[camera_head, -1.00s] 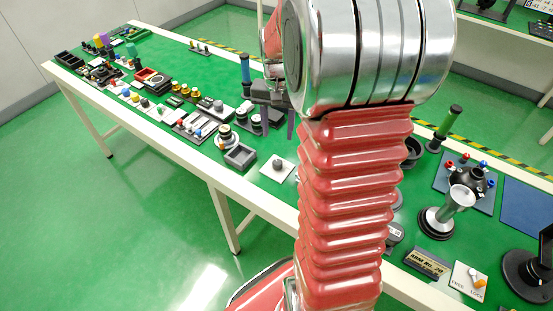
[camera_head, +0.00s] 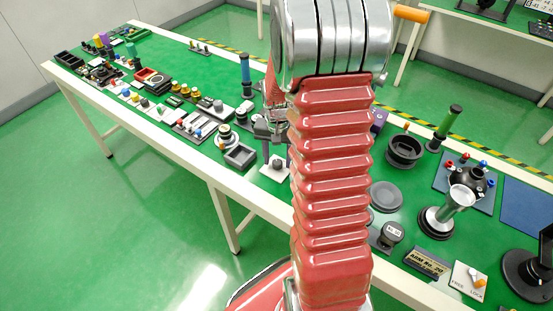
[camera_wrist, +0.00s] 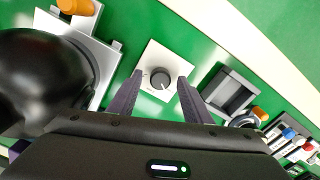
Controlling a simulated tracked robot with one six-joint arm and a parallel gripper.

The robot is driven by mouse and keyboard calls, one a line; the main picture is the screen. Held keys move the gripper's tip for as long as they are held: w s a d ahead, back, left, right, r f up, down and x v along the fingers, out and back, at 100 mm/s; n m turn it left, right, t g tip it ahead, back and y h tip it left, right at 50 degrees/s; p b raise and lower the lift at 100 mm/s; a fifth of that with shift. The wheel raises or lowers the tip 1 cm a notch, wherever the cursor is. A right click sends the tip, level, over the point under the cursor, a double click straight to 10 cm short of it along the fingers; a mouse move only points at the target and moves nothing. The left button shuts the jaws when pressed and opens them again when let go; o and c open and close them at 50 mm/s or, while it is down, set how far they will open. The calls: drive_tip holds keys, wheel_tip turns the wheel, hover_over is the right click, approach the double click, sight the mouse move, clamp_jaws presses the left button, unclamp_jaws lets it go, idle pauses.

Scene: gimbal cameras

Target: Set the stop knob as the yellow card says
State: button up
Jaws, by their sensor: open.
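A dark grey round knob (camera_wrist: 161,78) sits on a square white plate (camera_wrist: 150,58), with a pale mark on its lower edge in the wrist view. I take it for the stop knob. In the head view the knob (camera_head: 277,163) and its plate (camera_head: 268,173) are at the bench's front edge. My gripper (camera_wrist: 160,74) is open, its dark fingers to the left and right of the knob; contact cannot be told. In the head view my gripper (camera_head: 272,146) is just above the knob, partly behind my arm. I cannot make out a yellow card for certain.
A grey open square tray (camera_head: 240,156) is left of the knob. A large black rounded object (camera_wrist: 38,80) is close on the left in the wrist view. A dark sign with yellowish lettering (camera_head: 427,262) and a FREE/LOCK plate (camera_head: 468,281) stand at the right.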

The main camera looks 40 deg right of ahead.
drive_tip(key=shift+f, duration=0.2)
drive_tip(key=shift+c, duration=0.2)
drive_tip(key=c, duration=1)
